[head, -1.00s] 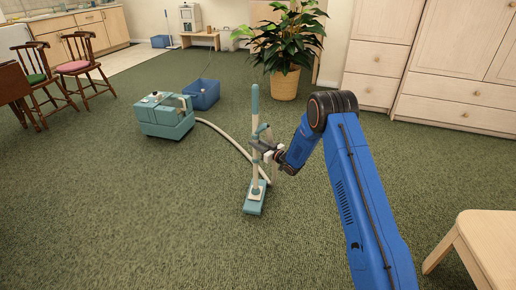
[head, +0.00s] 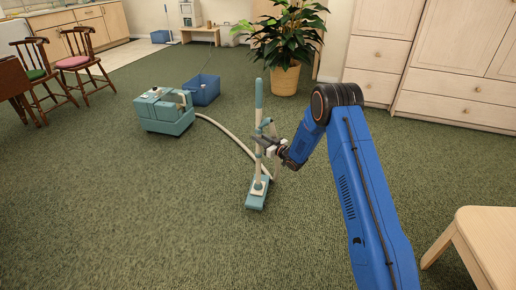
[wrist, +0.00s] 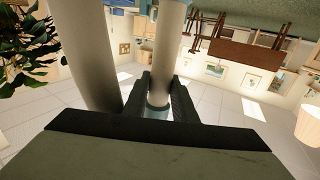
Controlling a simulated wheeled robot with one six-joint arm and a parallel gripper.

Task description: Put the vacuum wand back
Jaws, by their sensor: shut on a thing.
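The vacuum wand (head: 259,98) stands nearly upright on the carpet, with a teal grip on top, a pale tube and a flat teal floor head (head: 257,194). My gripper (head: 268,146) is at the wand's middle, coming from the right. In the wrist view, my gripper (wrist: 158,95) is shut on a pale tube of the wand (wrist: 162,50) with a teal band below; a second pale tube (wrist: 88,50) runs beside it on the left. The teal vacuum body (head: 165,110) stands behind on the left, joined to the wand by a pale hose (head: 232,138).
A blue bin (head: 205,91) stands behind the vacuum body. A potted plant (head: 285,78) is at the back, pale drawers (head: 374,88) at the back right. A wooden table or stool (head: 488,235) is at the front right, chairs (head: 77,65) far left. The left front carpet is clear.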

